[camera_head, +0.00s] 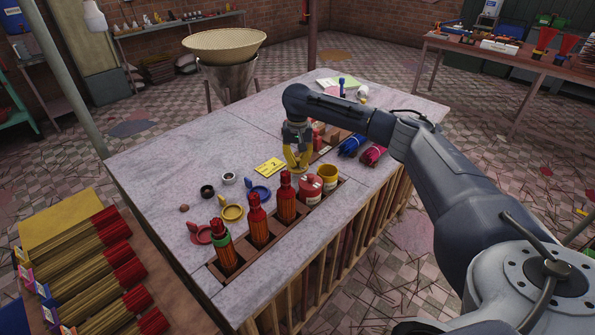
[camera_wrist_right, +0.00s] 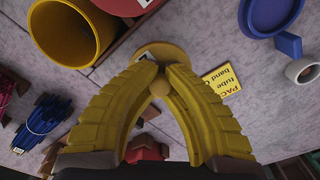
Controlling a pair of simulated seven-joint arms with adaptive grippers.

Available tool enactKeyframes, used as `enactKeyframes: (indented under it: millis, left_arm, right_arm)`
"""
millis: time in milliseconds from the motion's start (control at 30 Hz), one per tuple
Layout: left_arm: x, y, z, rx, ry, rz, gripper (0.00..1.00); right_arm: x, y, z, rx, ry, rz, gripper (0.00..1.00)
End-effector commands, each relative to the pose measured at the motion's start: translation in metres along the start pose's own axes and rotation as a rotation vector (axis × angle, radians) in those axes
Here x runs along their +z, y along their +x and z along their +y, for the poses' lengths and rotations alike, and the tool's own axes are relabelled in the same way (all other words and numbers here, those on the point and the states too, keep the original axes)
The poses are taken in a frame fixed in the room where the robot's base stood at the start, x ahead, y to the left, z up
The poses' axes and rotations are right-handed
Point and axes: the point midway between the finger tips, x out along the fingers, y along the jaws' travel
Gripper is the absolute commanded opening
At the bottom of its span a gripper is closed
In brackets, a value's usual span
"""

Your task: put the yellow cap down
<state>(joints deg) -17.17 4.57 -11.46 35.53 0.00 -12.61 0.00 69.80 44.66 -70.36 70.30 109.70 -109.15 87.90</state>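My right gripper (camera_head: 298,160) is over the table, near the yellow open-topped canister (camera_head: 328,172). In the right wrist view, its yellow fingers (camera_wrist_right: 160,80) meet around the small knob of the yellow cap (camera_wrist_right: 152,52), a flat round disc. Whether the cap touches the table or hangs just above it, I cannot tell. The yellow canister's open mouth (camera_wrist_right: 75,28) shows at the upper left of the wrist view, apart from the cap. My left gripper is not in view.
A yellow card (camera_head: 270,166) lies left of the gripper. Round blue (camera_head: 260,194), yellow (camera_head: 231,213) and red (camera_head: 203,236) pieces lie further left. A red canister (camera_head: 310,185) and tall red-topped bottles (camera_head: 257,222) stand in the front slot. Blue bundles (camera_head: 352,144) lie to the right.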

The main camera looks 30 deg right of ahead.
Motion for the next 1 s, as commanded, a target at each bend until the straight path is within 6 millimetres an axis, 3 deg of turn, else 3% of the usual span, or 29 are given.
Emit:
enactKeyframes:
  millis: [367, 800, 833, 1000]
  left_arm:
    - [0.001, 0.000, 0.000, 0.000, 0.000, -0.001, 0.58]
    - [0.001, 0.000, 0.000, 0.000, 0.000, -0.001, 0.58]
    - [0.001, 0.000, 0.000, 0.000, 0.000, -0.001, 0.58]
    - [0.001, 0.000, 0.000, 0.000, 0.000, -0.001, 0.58]
  right_arm:
    - [0.001, 0.039, 0.000, 0.001, 0.001, -0.001, 0.00]
    - [0.001, 0.044, 0.000, 0.001, -0.001, -0.001, 0.00]
    - [0.001, 0.044, 0.000, 0.000, -0.001, -0.001, 0.09]
    - [0.001, 0.044, 0.000, 0.001, -0.001, -0.001, 0.27]
